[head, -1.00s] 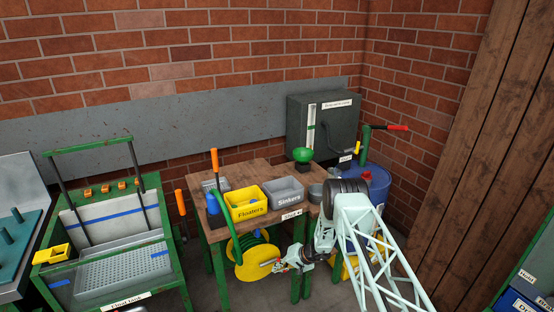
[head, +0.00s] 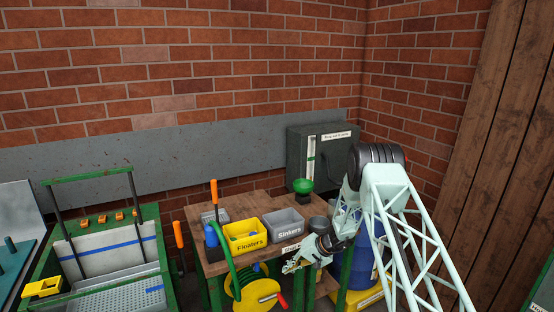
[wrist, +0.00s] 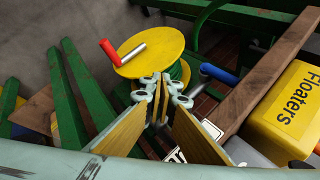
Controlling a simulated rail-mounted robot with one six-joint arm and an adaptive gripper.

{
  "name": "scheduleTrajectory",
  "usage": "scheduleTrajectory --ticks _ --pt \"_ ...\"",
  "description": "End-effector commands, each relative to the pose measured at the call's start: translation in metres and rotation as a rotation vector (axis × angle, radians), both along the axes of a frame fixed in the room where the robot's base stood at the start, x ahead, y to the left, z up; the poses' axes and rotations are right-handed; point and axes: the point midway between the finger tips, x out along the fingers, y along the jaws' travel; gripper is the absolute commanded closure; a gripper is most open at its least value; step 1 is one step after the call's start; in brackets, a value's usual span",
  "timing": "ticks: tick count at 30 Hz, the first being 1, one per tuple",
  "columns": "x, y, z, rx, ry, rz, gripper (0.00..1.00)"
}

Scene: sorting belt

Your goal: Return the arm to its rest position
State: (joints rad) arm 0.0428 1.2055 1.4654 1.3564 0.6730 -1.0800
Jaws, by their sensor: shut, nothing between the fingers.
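My gripper (head: 289,267) is in front of the wooden table's front edge, at the end of my pale lattice arm, which comes in from the lower right. In the wrist view its fingertips (wrist: 162,84) are together with nothing between them. They appear in front of the yellow hose reel (wrist: 150,52) with its red-handled crank; I cannot tell how far apart they are. In the head view the reel (head: 252,292) is below and left of my gripper.
The wooden table (head: 225,268) bears a yellow Floaters bin (head: 246,244), a grey Sinkers bin (head: 290,233) and a green-topped button (head: 303,186). A dark box (head: 330,150) stands behind. A blue drum (head: 370,262) is partly hidden by my arm. A green-framed tank (head: 110,225) stands left.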

Motion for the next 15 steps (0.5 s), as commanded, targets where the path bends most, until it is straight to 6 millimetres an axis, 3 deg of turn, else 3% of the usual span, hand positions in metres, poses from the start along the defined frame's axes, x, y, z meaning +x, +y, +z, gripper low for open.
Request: scheduleTrajectory --ticks 3,15 --pt "-0.002 0.001 0.03 -0.004 -0.004 0.011 1.0" --pt "-0.019 0.003 0.114 -0.021 -0.007 0.047 1.0"
